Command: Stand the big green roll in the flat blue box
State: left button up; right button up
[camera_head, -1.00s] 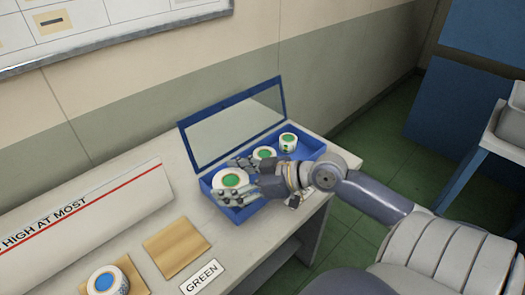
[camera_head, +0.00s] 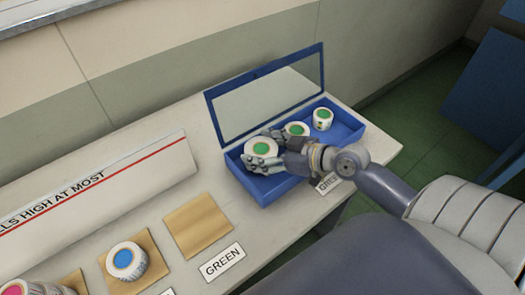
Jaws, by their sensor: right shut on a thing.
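The big green roll (camera_head: 261,147), white with a green core, is upright at the left end of the flat blue box (camera_head: 281,190). My right gripper (camera_head: 263,161) is shut on it, with fingers around its near side. The roll's lower part is hidden by the fingers and box wall, so I cannot tell whether it touches the box floor. Two smaller green-cored rolls stand in the box to the right, one in the middle (camera_head: 296,129) and one at the right (camera_head: 322,119). My left gripper is not in view.
The box's lid (camera_head: 265,97) stands open at the back. A bare tan pad (camera_head: 198,225) lies behind a GREEN label (camera_head: 222,262). A blue-cored roll (camera_head: 125,260) and a pink-cored roll (camera_head: 20,288) are at the left. A white panel (camera_head: 95,195) stands behind them.

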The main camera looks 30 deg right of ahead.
jog(key=shift+f, duration=0.6)
jog(key=o, duration=0.8)
jog(key=shift+f, duration=0.15)
jog(key=o, duration=0.4)
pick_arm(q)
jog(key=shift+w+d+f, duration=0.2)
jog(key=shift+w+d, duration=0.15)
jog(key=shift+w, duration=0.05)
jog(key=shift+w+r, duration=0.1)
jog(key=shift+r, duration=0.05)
pick_arm(e)
jog(key=shift+r, duration=0.2)
